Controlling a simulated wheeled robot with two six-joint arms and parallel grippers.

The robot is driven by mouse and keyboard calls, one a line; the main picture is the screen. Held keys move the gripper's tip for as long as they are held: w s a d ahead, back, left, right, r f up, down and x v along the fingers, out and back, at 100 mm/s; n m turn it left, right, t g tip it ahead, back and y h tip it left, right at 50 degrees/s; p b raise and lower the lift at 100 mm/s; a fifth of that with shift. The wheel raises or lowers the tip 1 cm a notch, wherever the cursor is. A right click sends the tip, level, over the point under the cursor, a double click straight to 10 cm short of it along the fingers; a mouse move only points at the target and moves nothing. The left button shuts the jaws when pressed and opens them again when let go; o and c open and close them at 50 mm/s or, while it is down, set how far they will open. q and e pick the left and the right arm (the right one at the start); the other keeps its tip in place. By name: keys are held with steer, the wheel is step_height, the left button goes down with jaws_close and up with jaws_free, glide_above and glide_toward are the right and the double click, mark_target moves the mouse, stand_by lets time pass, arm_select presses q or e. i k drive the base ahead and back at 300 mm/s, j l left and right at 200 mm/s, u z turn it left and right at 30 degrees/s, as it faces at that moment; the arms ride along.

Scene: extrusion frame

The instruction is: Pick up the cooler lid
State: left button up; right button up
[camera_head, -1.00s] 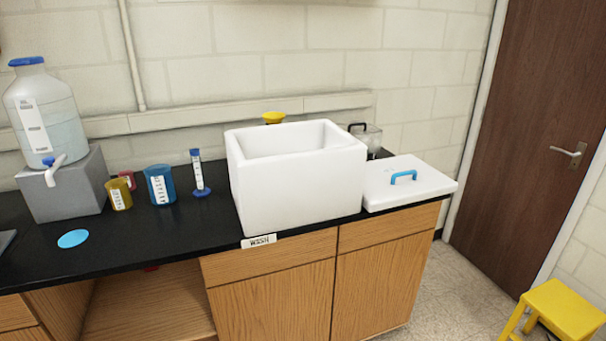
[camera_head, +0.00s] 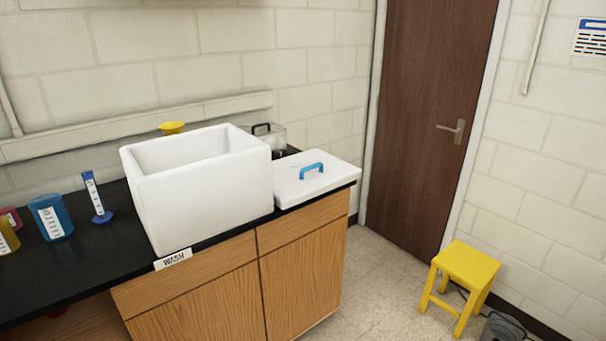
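The cooler lid (camera_head: 322,181) is a flat white slab with a blue handle (camera_head: 311,170) on top. It lies on the right end of the black counter, and its right edge reaches the counter's end. The open white cooler box (camera_head: 210,198) stands just left of it, with its top uncovered. Neither of my grippers shows in the head view.
The black counter (camera_head: 88,262) holds a blue measuring jug (camera_head: 50,217), a blue-based cylinder (camera_head: 97,197) and a clear container with a dark handle (camera_head: 270,135). A yellow stool (camera_head: 467,263) stands on the floor at right, near a brown door (camera_head: 430,110). Floor before the door is clear.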

mark_target(297, 179)
steer(key=i+l+u, duration=0.15)
steer(key=u, duration=0.2)
steer(key=i+l+u, duration=0.15)
steer(key=u, duration=0.2)
steer(key=i+l+u, duration=0.1)
steer(key=l, duration=0.25)
steer(key=i+l, duration=0.2)
steer(key=l, duration=0.2)
steer(key=i+l+u, duration=0.15)
steer(key=l, duration=0.2)
steer(key=i+l, duration=0.1)
steer(key=l, duration=0.3)
steer(key=i+l+u, duration=0.15)
steer(key=l, duration=0.65)
steer(key=i+u, duration=0.05)
steer(key=i, duration=0.05)
